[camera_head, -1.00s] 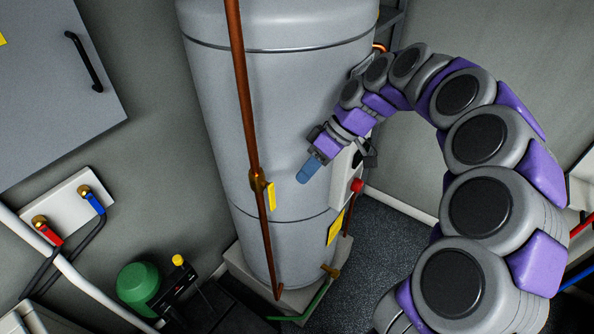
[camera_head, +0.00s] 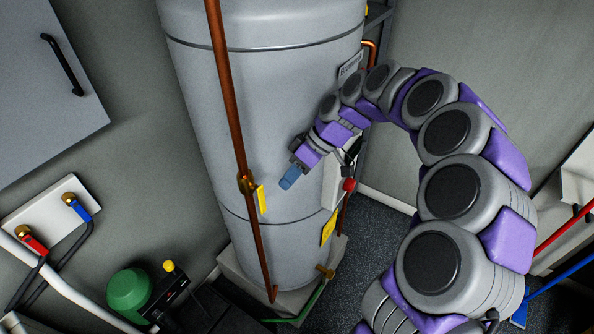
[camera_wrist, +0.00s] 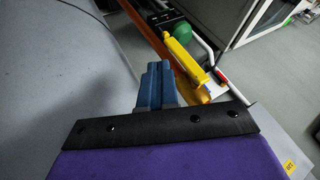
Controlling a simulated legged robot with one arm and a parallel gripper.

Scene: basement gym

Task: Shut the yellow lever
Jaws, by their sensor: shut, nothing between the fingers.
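The yellow lever (camera_head: 262,199) hangs down along the copper pipe (camera_head: 238,140), just right of it, below a brass valve body (camera_head: 246,183). In the wrist view the lever (camera_wrist: 186,68) lies just beyond and right of my fingertips, slanting alongside the pipe. My gripper (camera_head: 288,180) is shut and empty, its blue fingers pointing down-left toward the lever with a small gap in the head view. The fingers (camera_wrist: 155,80) are together in the wrist view. I cannot tell the exact depth gap between fingers and lever.
The grey tank (camera_head: 285,100) stands close behind pipe and lever. A red knob (camera_head: 349,184) and a yellow label (camera_head: 329,228) are right of the lever. Red (camera_head: 33,241) and blue (camera_head: 77,207) valve handles are on the left wall. A green rounded object (camera_head: 129,293) stands low left.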

